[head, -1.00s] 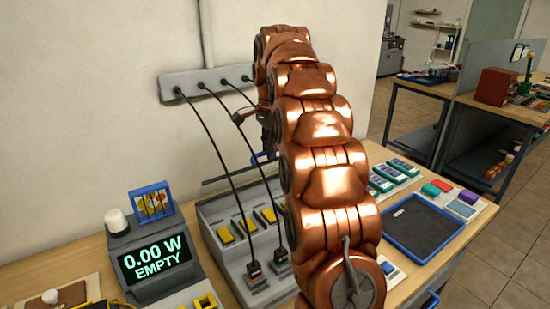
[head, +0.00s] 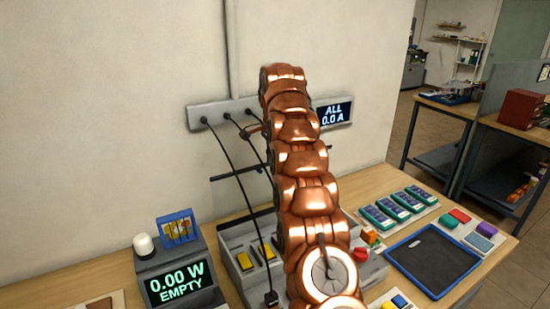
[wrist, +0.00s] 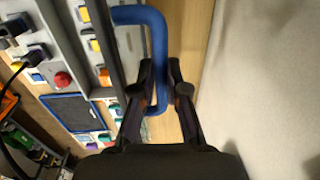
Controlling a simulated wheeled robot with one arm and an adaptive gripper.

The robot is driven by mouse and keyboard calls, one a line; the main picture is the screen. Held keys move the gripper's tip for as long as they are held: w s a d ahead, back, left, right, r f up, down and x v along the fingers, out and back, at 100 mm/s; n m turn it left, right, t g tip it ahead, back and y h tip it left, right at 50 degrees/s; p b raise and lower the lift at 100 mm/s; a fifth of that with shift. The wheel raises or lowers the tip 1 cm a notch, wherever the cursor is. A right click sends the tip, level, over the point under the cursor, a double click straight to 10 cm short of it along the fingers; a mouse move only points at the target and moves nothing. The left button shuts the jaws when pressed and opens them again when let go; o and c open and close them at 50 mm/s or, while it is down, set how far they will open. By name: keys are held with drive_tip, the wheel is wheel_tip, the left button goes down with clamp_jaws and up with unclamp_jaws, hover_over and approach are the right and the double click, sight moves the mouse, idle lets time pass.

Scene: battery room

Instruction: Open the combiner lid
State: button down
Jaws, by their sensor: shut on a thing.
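The combiner is a grey box (head: 234,243) with yellow switches, partly hidden behind my copper arm in the head view; its panel also shows at the left of the wrist view (wrist: 73,45). A dark bar (head: 228,175) stands above and behind the box, apparently the lid's edge; it also shows in the wrist view (wrist: 103,42). A blue handle (wrist: 155,35) joins this bar. My gripper (wrist: 161,75) is shut on the blue handle. My arm hides the gripper and handle in the head view.
A display (head: 180,283) reading 0.00 W EMPTY stands left of the box. A grey wall strip (head: 195,117) feeds black cables down to the box. A blue-rimmed tray (head: 396,257) and several teal modules (head: 378,217) lie to the right. The wall is close behind.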

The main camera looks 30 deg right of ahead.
drive_tip(key=shift+w+f, duration=0.15)
drive_tip(key=shift+w, duration=0.25)
drive_tip(key=c, duration=1.2)
unclamp_jaws()
